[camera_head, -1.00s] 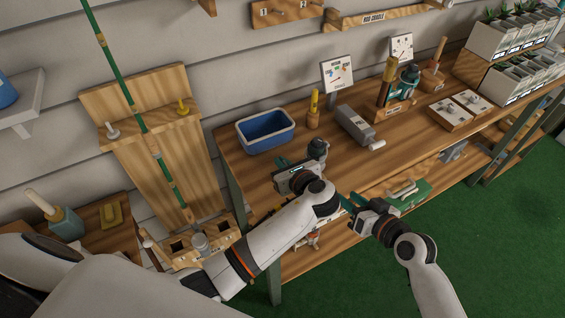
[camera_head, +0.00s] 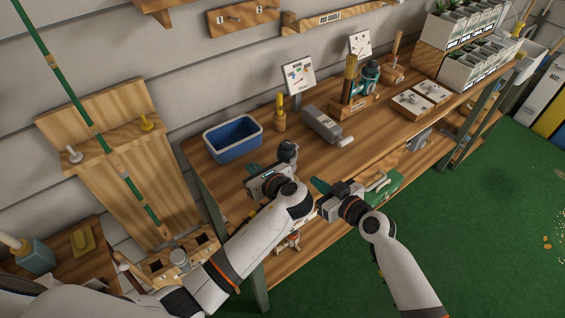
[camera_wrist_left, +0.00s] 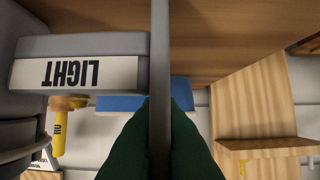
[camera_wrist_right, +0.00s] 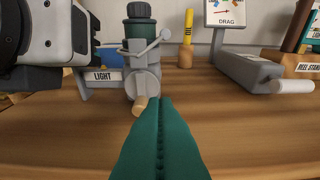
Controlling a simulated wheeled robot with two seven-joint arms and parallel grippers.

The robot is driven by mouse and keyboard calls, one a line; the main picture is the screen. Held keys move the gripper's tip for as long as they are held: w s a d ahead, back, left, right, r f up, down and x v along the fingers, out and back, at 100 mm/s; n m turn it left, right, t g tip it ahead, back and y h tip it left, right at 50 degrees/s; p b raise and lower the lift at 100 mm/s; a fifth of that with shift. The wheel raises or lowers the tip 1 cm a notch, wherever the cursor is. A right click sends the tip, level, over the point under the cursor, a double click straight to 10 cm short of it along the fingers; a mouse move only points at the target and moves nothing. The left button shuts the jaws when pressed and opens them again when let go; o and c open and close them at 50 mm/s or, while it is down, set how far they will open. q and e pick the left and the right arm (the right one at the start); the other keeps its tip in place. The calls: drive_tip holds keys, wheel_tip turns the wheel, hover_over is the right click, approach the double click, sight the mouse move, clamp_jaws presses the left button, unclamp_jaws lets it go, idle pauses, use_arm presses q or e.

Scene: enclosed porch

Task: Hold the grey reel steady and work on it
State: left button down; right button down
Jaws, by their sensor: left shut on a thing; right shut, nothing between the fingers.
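The grey reel (camera_wrist_right: 145,85) has a dark green top, a crank arm and a small wooden knob (camera_wrist_right: 139,106). My left gripper (camera_wrist_left: 160,112) is shut on a thin grey bar; whether that bar belongs to the reel cannot be told.
A blue bin (camera_head: 232,139), a yellow-topped tool (camera_head: 279,115) and a grey box with a handle (camera_head: 322,125) stand behind on the wooden bench (camera_head: 375,135). A reel stand (camera_head: 357,104) is farther right. A green case (camera_head: 382,190) sits on the lower shelf.

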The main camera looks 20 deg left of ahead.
sight(299, 177)
drive_tip(key=shift+x, duration=3.3)
drive_tip(key=shift+s+a+f, duration=0.45)
drive_tip(key=shift+s+f, duration=0.1)
drive_tip(key=shift+s+a+f, duration=0.1)
drive_tip(key=shift+s+a, duration=0.25)
drive_tip(key=shift+s, duration=0.05)
idle(0.8)
drive_tip(key=shift+s+a, duration=0.75)
drive_tip(key=shift+s, duration=0.15)
idle(1.0)
drive_tip(key=shift+r, duration=0.25)
drive_tip(key=shift+s+a+r, duration=0.1)
drive_tip(key=shift+s+a, duration=0.05)
drive_tip(key=shift+r, duration=0.45)
